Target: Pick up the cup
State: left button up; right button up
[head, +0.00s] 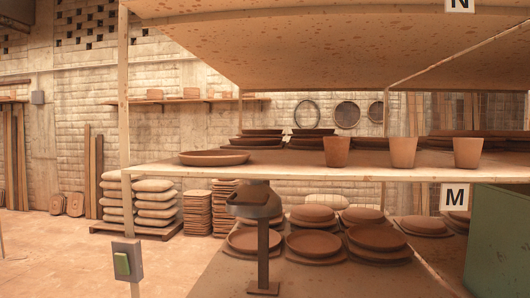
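Three clay cups stand upright in a row near the front edge of the middle shelf (290,172), right of centre in the head view. The left cup (337,152) is reddish brown and a little darker. The middle cup (403,152) and the right cup (467,152) are lighter tan. Clear gaps separate the cups. Neither of my grippers shows in the head view, so their state and place cannot be told.
A shallow clay dish (214,158) lies left on the same shelf, with stacked plates (262,138) behind. Another shelf board (330,45) hangs above. Below are plate stacks (314,246) and a dark metal stand (263,250). A wooden post (124,90) rises left; a green panel (500,240) stands right.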

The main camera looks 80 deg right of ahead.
aim_at(336, 148)
jog(key=i, duration=1.15)
jog(key=z, duration=2.2)
